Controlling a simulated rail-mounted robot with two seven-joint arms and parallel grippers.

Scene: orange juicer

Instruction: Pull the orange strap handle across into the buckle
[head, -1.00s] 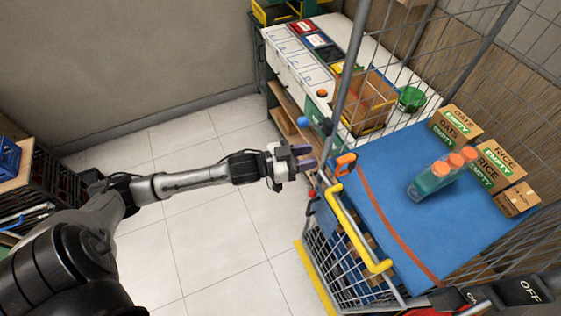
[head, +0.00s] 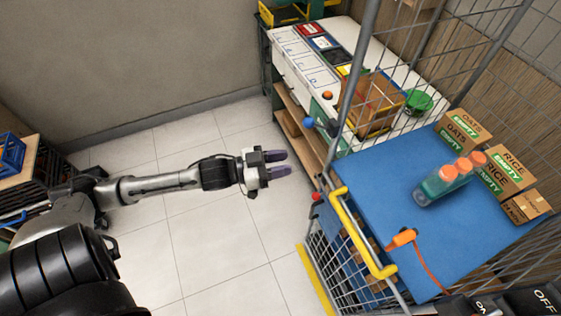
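The orange strap handle (head: 401,238) lies over the near edge of the blue cart top, beside the yellow push bar. Its thin orange strap (head: 430,267) runs down to the right from it. My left gripper (head: 279,164) is open and empty, its two purple fingers apart, over the floor left of the cart. It is well clear of the handle. I cannot clearly identify the buckle; a small red part (head: 317,196) shows at the cart's left corner. My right gripper is not in view.
The blue cart top (head: 375,190) carries orange-capped bottles (head: 440,182) and cardboard boxes (head: 463,130). The yellow push bar (head: 358,237) and wire mesh edge the cart. A white counter (head: 298,66) stands behind. The tiled floor (head: 215,240) between is clear.

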